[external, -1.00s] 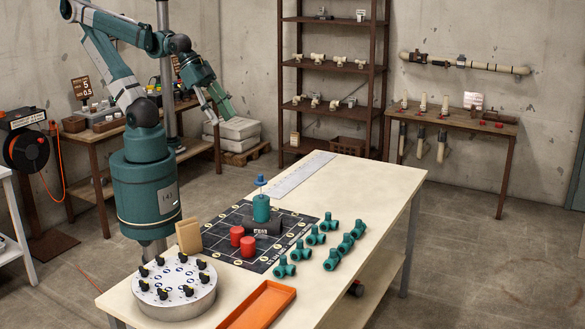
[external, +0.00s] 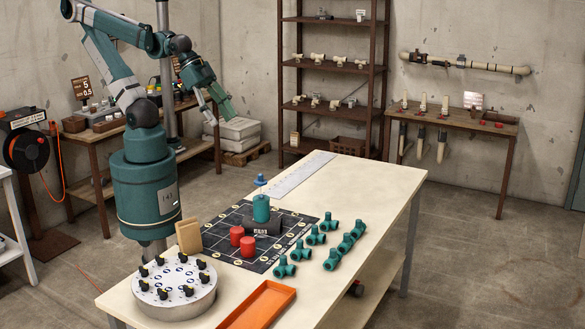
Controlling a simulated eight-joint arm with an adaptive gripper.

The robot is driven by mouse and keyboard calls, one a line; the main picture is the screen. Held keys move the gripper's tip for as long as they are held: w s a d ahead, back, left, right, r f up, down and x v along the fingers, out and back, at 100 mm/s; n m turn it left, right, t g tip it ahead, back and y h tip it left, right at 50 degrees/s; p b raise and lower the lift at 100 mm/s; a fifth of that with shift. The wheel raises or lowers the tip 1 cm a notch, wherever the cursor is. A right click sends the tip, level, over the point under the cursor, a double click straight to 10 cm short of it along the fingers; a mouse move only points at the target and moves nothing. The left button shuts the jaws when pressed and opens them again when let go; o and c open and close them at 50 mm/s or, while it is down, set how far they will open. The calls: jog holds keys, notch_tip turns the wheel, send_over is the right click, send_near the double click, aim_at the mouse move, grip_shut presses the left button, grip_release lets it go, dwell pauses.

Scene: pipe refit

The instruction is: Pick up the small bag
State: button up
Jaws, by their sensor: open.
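A small tan bag (external: 189,236) stands upright on the near left part of the white table, beside the left edge of the dark grid mat. Another small tan item (external: 294,139) sits on a low level of the back rack; it is too small to tell what it is. My gripper (external: 223,118) is open and looks empty. It hangs in the air, in the picture above and to the right of the tan bag, well apart from it and from the table.
The grid mat (external: 222,222) bears two red cylinders (external: 248,246) and a teal cylinder on a dark block. A round white dial plate (external: 174,288) lies in front of the bag. Several teal pipe fittings (external: 331,260) and an orange tray (external: 258,306) lie to the right.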

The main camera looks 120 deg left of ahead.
aim_at(189, 221)
jog(key=d+f+m+g+h+b, duration=0.1)
jog(key=d+f+m+g+b, duration=0.2)
jog(key=d+f+m, duration=0.3)
jog(key=d+f+m+g+h+b, duration=0.1)
jog(key=d+f+m+g+b, duration=0.2)
jog(key=f, duration=1.2)
jog(key=s+d+f+m+g+h+b, duration=0.1)
jog(key=d+f+m+g+b, duration=0.2)
jog(key=d+f+m+b, duration=0.5)
jog(key=shift+d+f+m+h, duration=0.1)
jog(key=shift+d+f+m, duration=0.3)
jog(key=shift+m, duration=0.45)
jog(key=shift+d+f+m+h, duration=0.1)
jog(key=shift+d+f+m, duration=0.05)
jog(key=shift+f+m, duration=0.55)
jog(key=shift+d+f+m+h, duration=0.1)
jog(key=shift+d+f+m, duration=0.2)
jog(key=shift+m, duration=0.65)
jog(key=shift+s+d+f+m+b, duration=0.3)
jog(key=shift+d+f+m+b, duration=0.1)
jog(key=shift+f+m, duration=0.3)
jog(key=shift+b+x, duration=0.35)
jog(key=shift+x, duration=0.95)
jog(key=shift+f, duration=0.1)
jog(key=shift+b+x, duration=0.8)
jog(key=shift+x, duration=1.7)
jog(key=shift+d, duration=0.1)
jog(key=shift+c, duration=0.4)
jog(key=c, duration=1.4)
